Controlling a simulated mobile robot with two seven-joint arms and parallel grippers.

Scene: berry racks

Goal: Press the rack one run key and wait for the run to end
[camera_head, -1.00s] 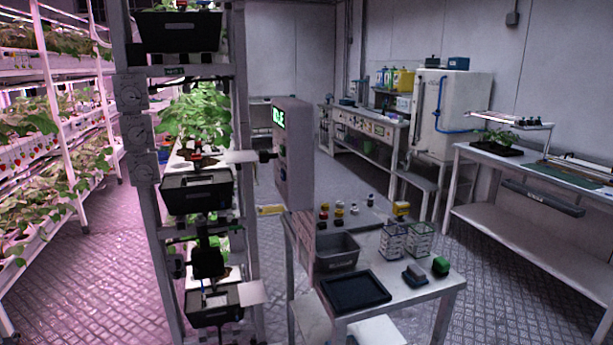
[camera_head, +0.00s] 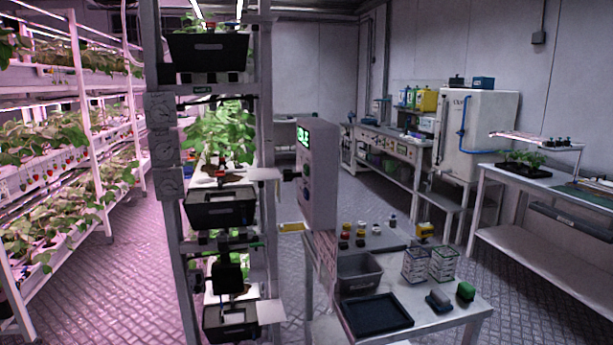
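A grey control box (camera_head: 318,175) stands on a post beside the near rack (camera_head: 176,215), at the middle of the view. Its narrow left face carries a lit green display (camera_head: 304,139) and several small round keys (camera_head: 306,170) below it. The face is seen at a steep angle, so the key labels and the display text cannot be read. The near rack holds black bins and leafy plants on several levels, with round gauges on its left post. Neither of my grippers is in view.
Berry racks (camera_head: 75,75) fill the left. Floor (camera_head: 125,280) between racks is clear.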

